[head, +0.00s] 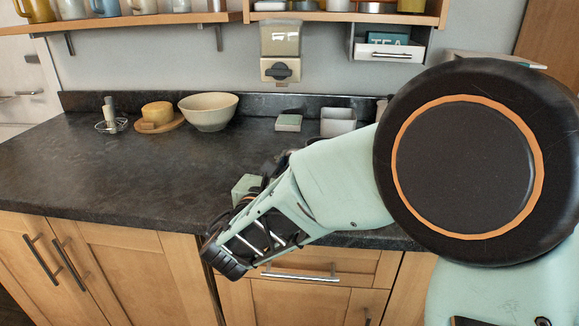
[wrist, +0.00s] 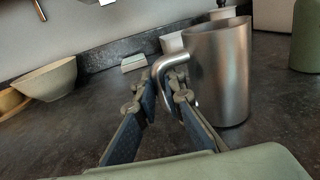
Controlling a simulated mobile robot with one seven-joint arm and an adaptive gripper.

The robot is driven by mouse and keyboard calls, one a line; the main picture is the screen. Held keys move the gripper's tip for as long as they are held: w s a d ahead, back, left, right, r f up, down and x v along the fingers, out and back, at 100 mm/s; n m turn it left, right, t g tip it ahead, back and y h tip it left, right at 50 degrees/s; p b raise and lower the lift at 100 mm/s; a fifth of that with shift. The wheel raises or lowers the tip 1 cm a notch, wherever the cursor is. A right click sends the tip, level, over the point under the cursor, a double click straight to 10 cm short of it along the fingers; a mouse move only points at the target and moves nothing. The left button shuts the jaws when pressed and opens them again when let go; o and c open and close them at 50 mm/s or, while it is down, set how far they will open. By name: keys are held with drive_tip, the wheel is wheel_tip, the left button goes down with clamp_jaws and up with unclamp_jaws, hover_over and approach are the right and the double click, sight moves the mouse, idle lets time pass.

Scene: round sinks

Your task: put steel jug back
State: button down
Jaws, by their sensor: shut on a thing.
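The steel jug (wrist: 222,72) is a brushed metal cylinder with a curved handle on its left side. It stands upright on the dark counter, or very close above it; I cannot tell which. My gripper (wrist: 168,92) is shut on the jug's handle, with the blue-padded fingers on either side of it. In the head view my arm hides the jug, and the fingertips do not show clearly.
A cream bowl (head: 208,111), a round board with a yellow block (head: 158,114) and a wire stand (head: 110,117) stand at the back left. A small box (head: 289,122) and a square container (head: 338,121) stand at the back. Shelves (head: 130,21) hang above. The left counter is clear.

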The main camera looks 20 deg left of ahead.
drive_tip(key=shift+f, duration=0.1)
drive_tip(key=c, duration=2)
unclamp_jaws()
drive_tip(key=shift+r, duration=0.2)
drive_tip(key=s, duration=0.8)
drive_tip(key=s+p, duration=0.1)
drive_tip(key=s, duration=0.3)
drive_tip(key=shift+d+f, duration=0.1)
drive_tip(key=shift+d, duration=0.15)
drive_tip(key=shift+w+d, duration=0.1)
